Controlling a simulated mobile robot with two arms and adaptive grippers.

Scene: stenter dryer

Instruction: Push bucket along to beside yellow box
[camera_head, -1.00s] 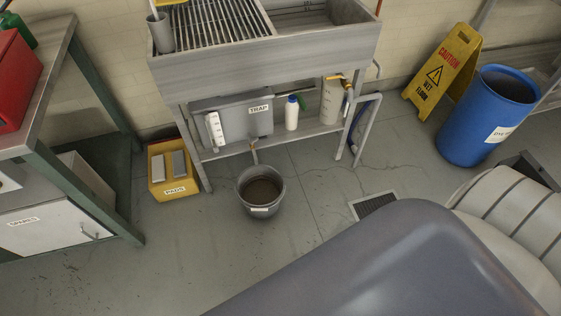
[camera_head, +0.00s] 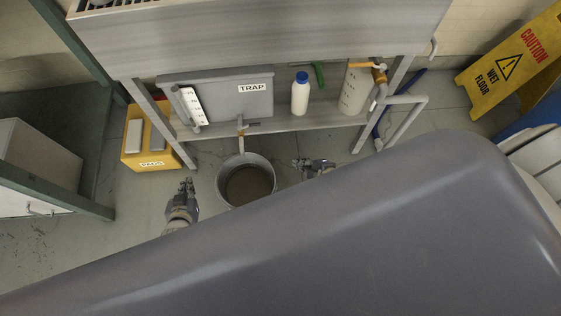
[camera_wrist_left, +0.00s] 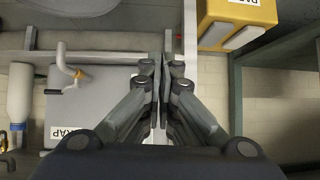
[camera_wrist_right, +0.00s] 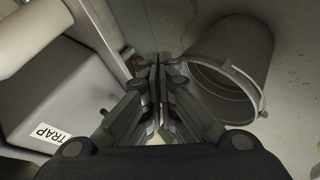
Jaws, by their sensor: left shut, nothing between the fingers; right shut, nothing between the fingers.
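The grey bucket (camera_head: 231,173) stands upright on the floor under the trap's outlet pipe, with brownish contents. The yellow box (camera_head: 152,163), labelled PADS, is left of it with a gap of floor between. My left gripper (camera_head: 187,184) is shut and empty, left of the bucket, between it and the box. My right gripper (camera_head: 298,162) is shut and empty, just right of the bucket, fingers pointing towards it. The bucket fills the upper right of the right wrist view (camera_wrist_right: 255,55). The yellow box shows top right in the left wrist view (camera_wrist_left: 212,32). Contact with the bucket cannot be told.
A grey trap (camera_head: 222,95), a white bottle (camera_head: 300,97) and a pale cylinder (camera_head: 354,92) sit on the low shelf above the bucket. The shelf's left leg (camera_head: 166,130) stands beside the yellow box. A green bench frame (camera_head: 60,190) is at left.

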